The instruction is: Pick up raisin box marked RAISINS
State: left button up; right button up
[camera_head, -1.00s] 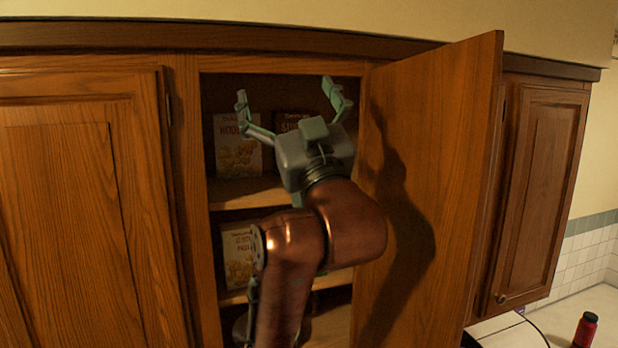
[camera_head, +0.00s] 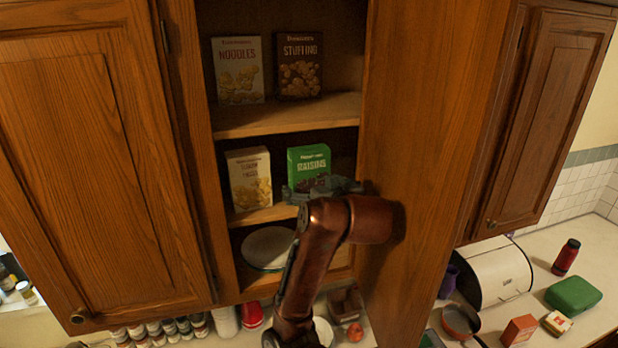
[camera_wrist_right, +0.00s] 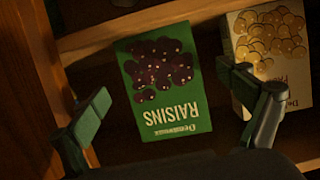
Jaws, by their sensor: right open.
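The green raisin box (camera_head: 308,162), marked RAISINS, stands upright on the middle shelf of the open cupboard, at the right side. My right gripper (camera_head: 320,188) is in front of its lower part and hides some of it. In the right wrist view the raisin box (camera_wrist_right: 165,82) appears upside down, between the two spread fingers of my right gripper (camera_wrist_right: 172,108). The gripper is open and empty, and the box looks a little beyond the fingertips. My left gripper is not in view.
A cream box (camera_head: 249,178) stands left of the raisins, close to one finger in the wrist view. Noodles (camera_head: 238,70) and stuffing (camera_head: 299,66) boxes stand on the shelf above. A plate (camera_head: 268,248) lies below. The open cupboard door (camera_head: 425,150) borders my arm on the right.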

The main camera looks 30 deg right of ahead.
aim_at(312, 181)
jog(key=shift+w+d, duration=0.1)
jog(key=shift+w, duration=0.2)
jog(key=p+x, duration=0.3)
jog(key=x, duration=0.1)
jog(key=shift+w+r, duration=0.1)
jog(key=shift+r, duration=0.25)
jog(key=shift+w+f, duration=0.2)
jog(key=shift+w, duration=0.05)
jog(key=shift+s+r, duration=0.1)
jog(key=shift+c, duration=1.3)
jog(key=c, duration=1.2)
